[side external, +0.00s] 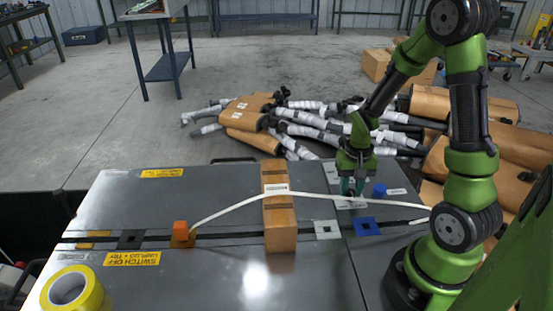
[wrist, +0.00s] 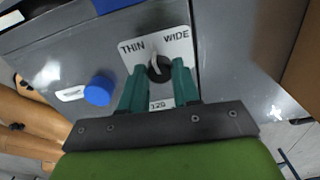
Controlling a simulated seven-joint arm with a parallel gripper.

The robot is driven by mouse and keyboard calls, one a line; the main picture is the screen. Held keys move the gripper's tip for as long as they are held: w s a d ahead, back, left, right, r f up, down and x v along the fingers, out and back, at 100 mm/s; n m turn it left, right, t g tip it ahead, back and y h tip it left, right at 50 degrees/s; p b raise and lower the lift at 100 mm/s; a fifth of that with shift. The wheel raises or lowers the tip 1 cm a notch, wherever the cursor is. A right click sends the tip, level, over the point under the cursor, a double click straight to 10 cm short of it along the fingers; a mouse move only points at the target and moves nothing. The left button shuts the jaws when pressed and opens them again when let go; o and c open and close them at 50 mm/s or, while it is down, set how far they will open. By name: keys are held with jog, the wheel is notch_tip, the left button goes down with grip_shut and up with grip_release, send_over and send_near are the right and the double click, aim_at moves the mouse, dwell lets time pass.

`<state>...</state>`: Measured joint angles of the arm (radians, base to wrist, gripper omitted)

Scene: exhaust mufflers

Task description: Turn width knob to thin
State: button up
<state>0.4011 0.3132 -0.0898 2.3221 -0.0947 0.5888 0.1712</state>
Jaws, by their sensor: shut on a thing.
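The dark round width knob (wrist: 160,70) sits on a white plate (wrist: 178,42) marked THIN on the left and WIDE on the right in the wrist view. Its pale pointer stands between the two words, leaning slightly toward THIN. My gripper (wrist: 159,72) has its green fingers on both sides of the knob and is shut on it. In the side view my gripper (side external: 351,188) points down at the table's right part, and the knob is hidden behind the fingers.
A blue knob (wrist: 99,90) stands close to the left finger; it also shows in the side view (side external: 379,190). A yellow tape roll (side external: 77,290) lies front left.

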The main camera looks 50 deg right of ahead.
aim_at(350, 191)
jog(key=n, duration=0.3)
jog(key=shift+n, duration=2.1)
jog(key=o, duration=1.1)
jog(key=shift+c, duration=0.2)
notch_tip(350, 191, up, 17)
